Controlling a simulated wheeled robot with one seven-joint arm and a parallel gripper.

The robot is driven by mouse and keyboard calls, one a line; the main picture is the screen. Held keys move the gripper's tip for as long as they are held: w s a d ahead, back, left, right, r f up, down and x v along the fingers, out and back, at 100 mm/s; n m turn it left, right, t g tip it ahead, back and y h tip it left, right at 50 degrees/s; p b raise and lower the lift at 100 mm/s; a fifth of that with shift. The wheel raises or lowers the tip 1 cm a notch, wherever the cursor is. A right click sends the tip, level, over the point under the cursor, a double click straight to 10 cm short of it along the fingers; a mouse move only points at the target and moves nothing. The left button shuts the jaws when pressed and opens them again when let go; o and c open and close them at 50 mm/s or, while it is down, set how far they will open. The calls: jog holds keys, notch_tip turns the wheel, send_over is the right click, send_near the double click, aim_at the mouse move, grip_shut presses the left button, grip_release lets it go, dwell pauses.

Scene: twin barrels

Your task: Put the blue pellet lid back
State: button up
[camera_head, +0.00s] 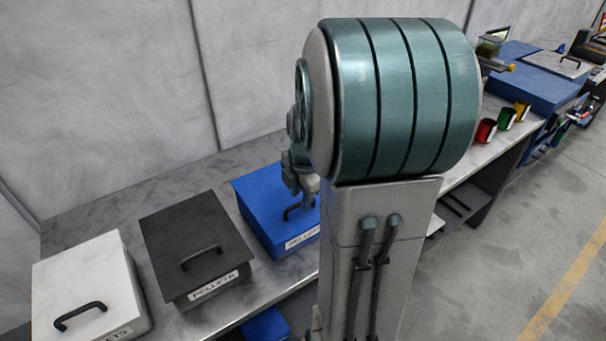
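A blue box labelled PELLETS (302,241) stands on the metal counter. Its flat blue lid (258,198), with a dark handle (291,214), lies over the top of the box. I cannot tell whether the lid sits fully flush. The right side of the lid and box is hidden behind the large teal and grey bulk in the foreground. My gripper (301,185) is small in view, pointing down just above the lid by the handle. Its fingers are partly hidden, and I cannot tell whether they are open, shut or touching the handle.
A black PELLETS box (185,232) and a white one (75,272), both lidded, stand to the left on the counter (215,313). Red, green and yellow bins (505,119) and a blue case (525,85) are farther right. A blue object (266,326) is below the counter edge.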

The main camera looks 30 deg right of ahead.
notch_tip(320, 180, up, 8)
jog(key=s, duration=0.1)
jog(key=s+a+m, duration=0.5)
jog(key=a+m, duration=0.2)
jog(key=m, duration=0.2)
jog(key=s+a+m+t, duration=0.1)
jog(key=s+a+m, duration=0.4)
jog(key=a+m, duration=0.2)
jog(key=shift+s+a+f+m+t, duration=0.25)
jog(key=shift+f+m+t, duration=0.1)
jog(key=shift+m, duration=0.85)
